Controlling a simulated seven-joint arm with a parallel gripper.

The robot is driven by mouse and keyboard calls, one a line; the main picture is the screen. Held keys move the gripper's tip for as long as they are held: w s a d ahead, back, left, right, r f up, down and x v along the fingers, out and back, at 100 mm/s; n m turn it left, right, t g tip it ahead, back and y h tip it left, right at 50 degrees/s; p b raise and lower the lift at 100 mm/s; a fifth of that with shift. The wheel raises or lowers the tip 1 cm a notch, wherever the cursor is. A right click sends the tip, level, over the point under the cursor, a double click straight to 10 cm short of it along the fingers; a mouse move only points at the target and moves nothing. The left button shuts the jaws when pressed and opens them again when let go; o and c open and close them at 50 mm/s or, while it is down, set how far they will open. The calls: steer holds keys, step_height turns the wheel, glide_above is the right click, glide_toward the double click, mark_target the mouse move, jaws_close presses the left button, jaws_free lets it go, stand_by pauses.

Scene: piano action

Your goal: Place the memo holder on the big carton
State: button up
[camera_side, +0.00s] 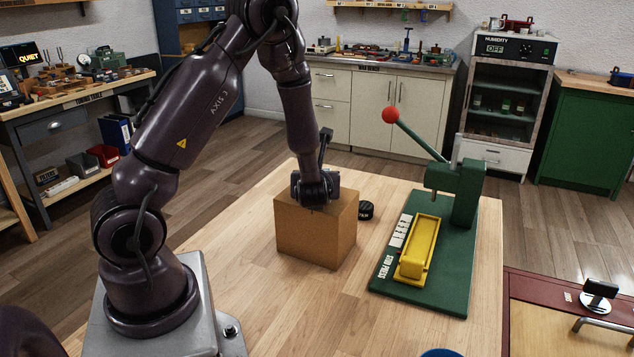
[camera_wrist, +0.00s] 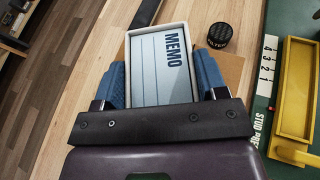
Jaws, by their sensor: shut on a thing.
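The memo holder (camera_wrist: 161,52), a pale rectangular frame with a blue-grey card reading MEMO, is between the two blue-padded fingers of my gripper (camera_wrist: 162,80). The gripper is shut on its sides. The big carton (camera_side: 314,238) is a plain brown box standing on the wooden table. In the side view my gripper (camera_side: 316,190) is right at the carton's top, and the memo holder is hard to make out there. In the wrist view a strip of the carton (camera_wrist: 233,70) shows right of the holder. I cannot tell whether the holder touches the carton top.
A small black round tin (camera_side: 366,210) stands just right of the carton. Further right is a green stud press (camera_side: 468,195) with a yellow tray (camera_side: 419,250) and a red-knobbed lever (camera_side: 391,115). A blue rim (camera_side: 440,353) shows at the front edge. The table in front of the carton is clear.

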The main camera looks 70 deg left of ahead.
steer(key=shift+f, duration=0.15)
steer(key=o, duration=1)
